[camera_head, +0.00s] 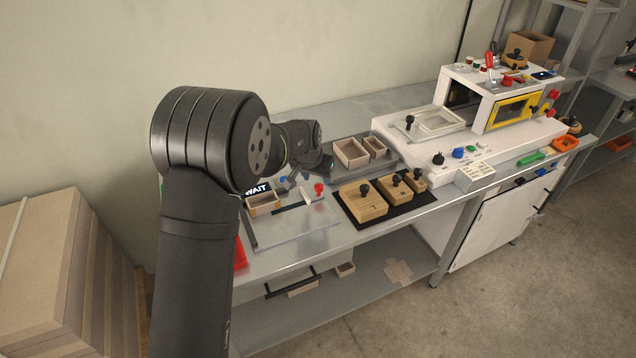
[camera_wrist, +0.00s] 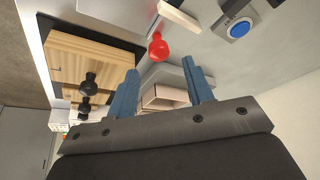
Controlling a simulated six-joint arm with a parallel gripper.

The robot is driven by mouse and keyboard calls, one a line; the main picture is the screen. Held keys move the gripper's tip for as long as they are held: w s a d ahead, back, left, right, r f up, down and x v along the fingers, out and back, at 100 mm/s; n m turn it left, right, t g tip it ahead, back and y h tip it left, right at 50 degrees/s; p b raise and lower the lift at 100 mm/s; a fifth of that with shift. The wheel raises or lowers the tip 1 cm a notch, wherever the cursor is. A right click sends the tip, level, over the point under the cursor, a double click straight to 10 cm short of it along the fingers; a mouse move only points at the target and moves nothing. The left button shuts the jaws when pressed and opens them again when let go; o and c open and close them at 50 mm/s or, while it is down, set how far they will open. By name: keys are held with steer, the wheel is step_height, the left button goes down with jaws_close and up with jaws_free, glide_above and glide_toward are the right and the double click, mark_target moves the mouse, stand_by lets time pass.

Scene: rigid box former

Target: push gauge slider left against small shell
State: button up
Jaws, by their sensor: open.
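The gauge slider shows as a red ball knob (camera_head: 319,188) on the metal gauge plate (camera_head: 290,232). The small shell (camera_head: 263,204), an open tan box, sits on the gauge to the left of the knob, in front of the WAIT sign. In the wrist view, the red knob (camera_wrist: 158,46) is just beyond the fingertips and nearly between them in the picture. My gripper (camera_wrist: 160,66) has its two blue fingers spread, with nothing held between them. I cannot tell whether a finger touches the slider. My wrist partly hides the fingers in the head view.
Wooden blocks with black knobs (camera_head: 363,200) stand on a dark mat to the right. Open box shells (camera_head: 351,153) rest in a tray behind. A blue button (camera_wrist: 239,28) shows in the wrist view. A white machine (camera_head: 468,135) occupies the right side of the bench.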

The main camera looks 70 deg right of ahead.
mark_target(319, 184)
steer(key=shift+x, duration=2)
steer(key=shift+c, duration=0.2)
